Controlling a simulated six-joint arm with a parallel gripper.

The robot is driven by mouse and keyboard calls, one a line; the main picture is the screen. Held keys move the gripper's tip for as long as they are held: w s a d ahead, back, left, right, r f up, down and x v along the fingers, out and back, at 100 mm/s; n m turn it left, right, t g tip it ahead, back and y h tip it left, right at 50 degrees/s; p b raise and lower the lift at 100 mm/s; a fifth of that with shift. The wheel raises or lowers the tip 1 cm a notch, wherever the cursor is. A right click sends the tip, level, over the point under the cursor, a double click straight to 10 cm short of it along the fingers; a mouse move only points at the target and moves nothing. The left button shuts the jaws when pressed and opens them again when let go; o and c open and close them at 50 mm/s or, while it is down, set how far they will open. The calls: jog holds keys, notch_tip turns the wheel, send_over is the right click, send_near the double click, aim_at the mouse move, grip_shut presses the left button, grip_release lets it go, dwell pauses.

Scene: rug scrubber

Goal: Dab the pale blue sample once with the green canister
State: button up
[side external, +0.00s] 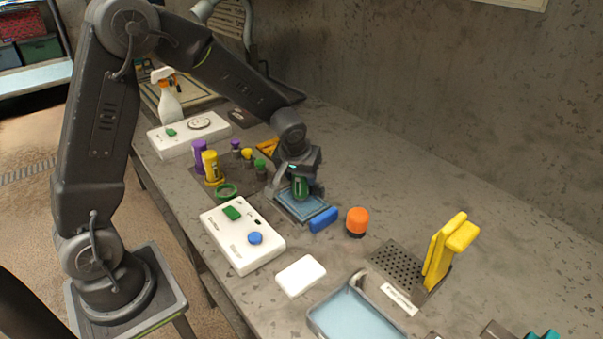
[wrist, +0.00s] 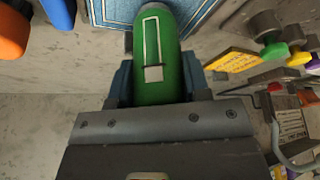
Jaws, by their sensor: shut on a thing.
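My gripper (side external: 299,172) is shut on the green canister (side external: 301,188) and holds it, seemingly upright, over the blue square sample (side external: 312,211) in its dark frame. In the wrist view the green canister (wrist: 158,65) fills the middle between the jaws. The blue sample (wrist: 200,22) with its pale border line shows behind the far end of the canister. I cannot tell whether the canister's end touches the sample. Part of the sample is hidden by the gripper and canister.
A blue block (side external: 323,219) and an orange-capped item (side external: 357,221) stand close right of the sample. Purple (side external: 200,157) and yellow (side external: 212,168) canisters and a green ring (side external: 226,190) are left. A white button panel (side external: 240,245) and a light-blue tray (side external: 312,318) lie nearer the camera.

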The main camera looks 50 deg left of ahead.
jog(key=shift+f, duration=0.6)
dwell(1.0)
jog(key=shift+r, duration=3.6)
